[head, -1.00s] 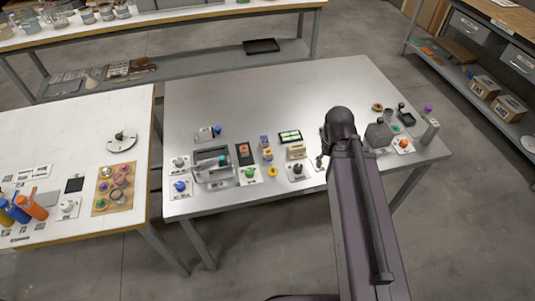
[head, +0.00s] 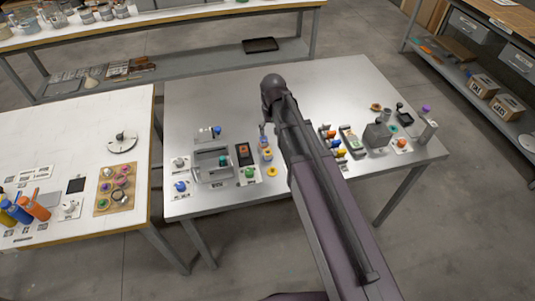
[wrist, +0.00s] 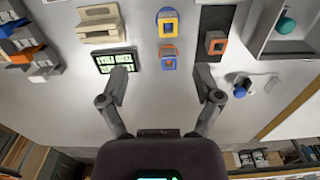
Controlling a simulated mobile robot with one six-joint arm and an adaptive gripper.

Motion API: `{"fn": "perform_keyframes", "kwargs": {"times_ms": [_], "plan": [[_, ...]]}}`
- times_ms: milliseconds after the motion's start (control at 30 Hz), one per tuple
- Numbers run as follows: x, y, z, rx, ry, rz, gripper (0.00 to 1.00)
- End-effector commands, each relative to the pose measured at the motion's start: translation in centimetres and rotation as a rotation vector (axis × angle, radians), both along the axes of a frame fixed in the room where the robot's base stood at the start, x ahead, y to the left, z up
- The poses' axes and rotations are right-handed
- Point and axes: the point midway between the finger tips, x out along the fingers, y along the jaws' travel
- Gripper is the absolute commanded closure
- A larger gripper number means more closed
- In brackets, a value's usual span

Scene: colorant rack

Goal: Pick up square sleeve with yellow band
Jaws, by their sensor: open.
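I cannot tell for sure which is the square sleeve with yellow band. My gripper (wrist: 162,80) is open and empty, its fingers spread to either side of the line of these pieces, without visible contact.
An orange square piece (wrist: 216,42) sits on a black pad close to the right finger. A grey open box with a teal ball (wrist: 286,25) lies beyond. The table's back area is clear.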

Motion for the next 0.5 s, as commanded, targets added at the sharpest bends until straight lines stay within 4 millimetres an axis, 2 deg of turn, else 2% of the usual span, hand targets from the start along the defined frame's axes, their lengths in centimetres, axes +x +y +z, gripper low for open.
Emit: {"fn": "perform_keyframes", "kwargs": {"times_ms": [133, 500], "plan": [[0.53, 1.27, 0.1, 0.0, 0.0, 0.015, 0.17], [0.45, 1.31, 0.0, 0.0, 0.0, 0.016, 0.17]]}}
